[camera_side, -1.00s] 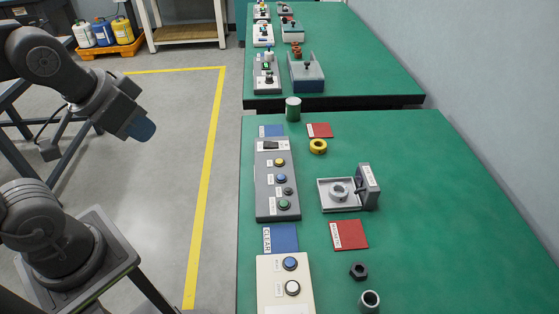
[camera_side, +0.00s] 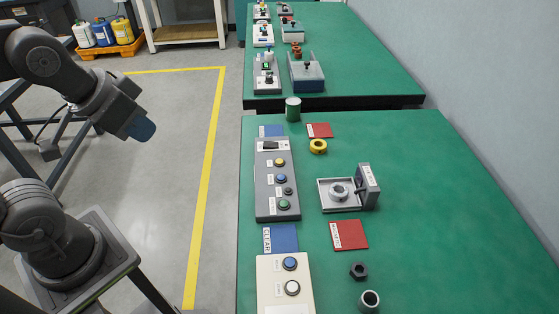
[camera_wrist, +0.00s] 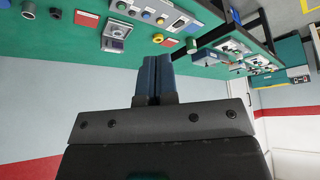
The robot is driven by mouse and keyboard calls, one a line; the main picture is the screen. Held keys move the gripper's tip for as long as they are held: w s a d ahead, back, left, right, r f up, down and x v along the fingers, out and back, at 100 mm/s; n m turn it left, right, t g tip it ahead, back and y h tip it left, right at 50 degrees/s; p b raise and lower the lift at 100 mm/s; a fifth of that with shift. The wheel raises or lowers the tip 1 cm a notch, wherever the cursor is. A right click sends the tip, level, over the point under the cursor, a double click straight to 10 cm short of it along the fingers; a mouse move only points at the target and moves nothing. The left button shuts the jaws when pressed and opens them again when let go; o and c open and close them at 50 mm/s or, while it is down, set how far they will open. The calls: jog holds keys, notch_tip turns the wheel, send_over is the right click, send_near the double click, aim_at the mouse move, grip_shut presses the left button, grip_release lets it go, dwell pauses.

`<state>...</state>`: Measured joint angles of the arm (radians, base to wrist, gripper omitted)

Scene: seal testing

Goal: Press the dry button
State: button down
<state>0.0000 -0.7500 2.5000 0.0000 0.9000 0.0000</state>
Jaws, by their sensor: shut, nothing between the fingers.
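A grey control panel (camera_side: 264,203) lies on the green bench with a small display and a column of yellow, blue, black and green buttons. A cream panel (camera_side: 269,297) nearer the camera has a blue button (camera_side: 290,264) and a white button (camera_side: 292,288). The button labels are too small to read, so I cannot tell which one is dry. My gripper (camera_side: 142,129) is over the floor, left of the bench and well apart from both panels. In the wrist view its blue fingers (camera_wrist: 157,78) are together with nothing between them.
A grey fixture (camera_side: 325,203) holding a ring stands right of the grey panel. A yellow ring (camera_side: 318,146), green cylinder (camera_side: 293,109), dark nut (camera_side: 358,271), grey ring (camera_side: 370,300), blue card (camera_side: 281,238) and red card (camera_side: 349,234) lie around. The bench's right side is clear.

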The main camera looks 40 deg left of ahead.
dwell(0.8)
jog(key=m+t+h, duration=0.2)
jog(key=m+h, duration=0.3)
jog(key=m, duration=2.9)
send_over(278, 160)
notch_tip(278, 160, down, 16)
jog(key=shift+r, duration=0.1)
jog(key=shift+f, duration=4.4)
